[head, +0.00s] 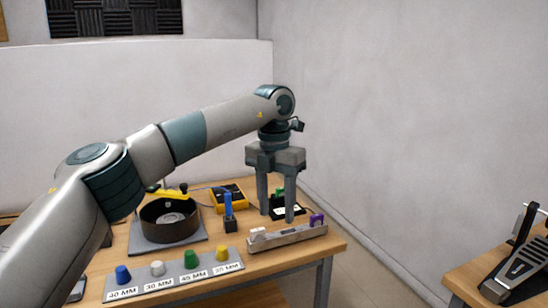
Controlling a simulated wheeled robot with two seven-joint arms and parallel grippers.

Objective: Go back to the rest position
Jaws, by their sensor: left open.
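My left gripper (276,212) points straight down over the right part of the wooden table (268,262), with my left arm reaching across from the left. Its two fingers are apart, with nothing seen held between them. A dark block with a white label and a green top (279,199) shows behind and between the fingers, partly hidden by them. I cannot tell whether the fingers touch it. The grey rail with a white and a purple piece (289,236) lies just in front of the fingertips. My right gripper is not in view.
A dark round pan (169,218) stands on a grey plate, with a yellow-handled tool (168,191). A blue upright piece (228,206) and a yellow box (236,194) are near it. A labelled tray (172,281) holds several coloured knobs. A pedal (520,264) sits on another table at right.

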